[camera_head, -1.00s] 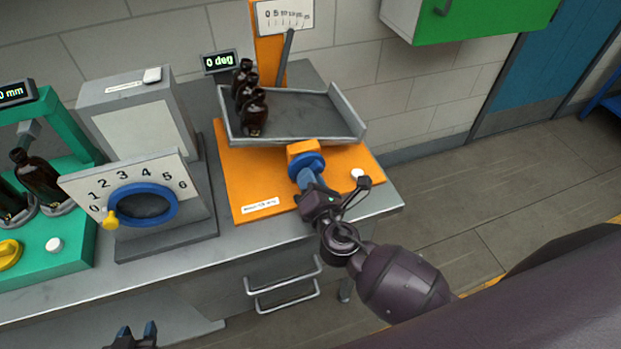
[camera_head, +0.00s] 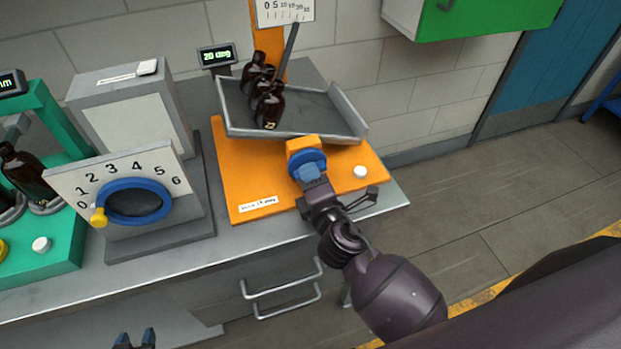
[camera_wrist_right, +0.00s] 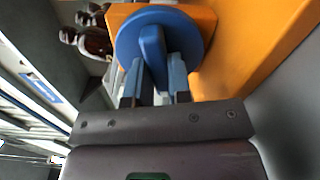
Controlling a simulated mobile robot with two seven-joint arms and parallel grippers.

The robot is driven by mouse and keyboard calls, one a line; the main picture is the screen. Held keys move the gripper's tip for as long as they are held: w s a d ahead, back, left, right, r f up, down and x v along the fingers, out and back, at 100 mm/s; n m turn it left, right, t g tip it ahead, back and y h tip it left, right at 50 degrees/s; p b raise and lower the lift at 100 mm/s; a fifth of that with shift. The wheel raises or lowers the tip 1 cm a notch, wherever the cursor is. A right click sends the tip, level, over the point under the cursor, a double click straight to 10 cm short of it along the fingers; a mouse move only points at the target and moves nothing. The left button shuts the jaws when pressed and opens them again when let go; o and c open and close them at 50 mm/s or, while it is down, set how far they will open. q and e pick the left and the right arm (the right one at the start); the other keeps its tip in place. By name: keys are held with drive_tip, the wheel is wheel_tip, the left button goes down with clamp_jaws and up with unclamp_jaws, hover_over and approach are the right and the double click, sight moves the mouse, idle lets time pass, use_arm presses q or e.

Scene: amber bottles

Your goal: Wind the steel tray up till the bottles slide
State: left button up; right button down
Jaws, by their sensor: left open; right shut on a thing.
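The steel tray (camera_head: 325,122) sits tilted above the orange base (camera_head: 236,185). Several amber bottles (camera_head: 269,105) stand in a row towards its left part. A display (camera_head: 218,56) beside it reads 20 deg. A pointer (camera_head: 291,45) stands in front of a scale (camera_head: 286,11). My right gripper (camera_head: 309,172) is shut on the blue knob (camera_head: 306,160) at the front of the orange base; in the right wrist view the fingers clasp the raised bar of the knob (camera_wrist_right: 152,45). My left gripper (camera_head: 135,338) is open and empty at the bottom edge, mostly out of view.
A green stand (camera_head: 60,240) with dark bottles is further left. A white button (camera_head: 360,172) is right of the blue knob.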

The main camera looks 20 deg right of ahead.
drive_tip(key=shift+m, duration=0.8)
use_arm(q)
drive_tip(key=shift+s+f+b, duration=0.3)
drive_tip(key=shift+s+f, duration=0.05)
drive_tip(key=shift+f, duration=0.3)
use_arm(e)
drive_tip(key=shift+m, duration=0.4)
drive_tip(key=c, duration=1)
unclamp_jaws()
drive_tip(key=shift+c, duration=0.2)
use_arm(q)
drive_tip(key=shift+w+r, duration=0.15)
drive_tip(key=shift+w, duration=0.1)
